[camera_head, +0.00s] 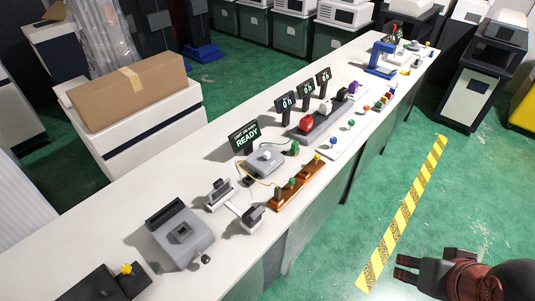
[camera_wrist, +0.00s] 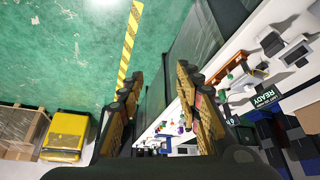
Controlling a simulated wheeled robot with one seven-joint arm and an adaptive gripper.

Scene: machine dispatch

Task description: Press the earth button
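No label reading "earth" is legible, so I cannot tell which control is the earth button. On the long white bench (camera_head: 130,225), a grey box (camera_head: 262,165) with a white knob sits below a dark sign (camera_head: 244,138) reading "READY". A green knob (camera_head: 294,149) stands beside the box. My gripper (camera_head: 399,266) is out over the floor at the lower right, away from the bench. In the wrist view its fingers (camera_wrist: 160,72) are apart and empty.
A grey machine (camera_head: 180,240) and a dark box with a yellow knob (camera_head: 126,270) stand at the near end of the bench. Several displays (camera_head: 304,92) and a blue device (camera_head: 381,60) stand farther along. Yellow striped tape (camera_head: 405,210) crosses the open green floor.

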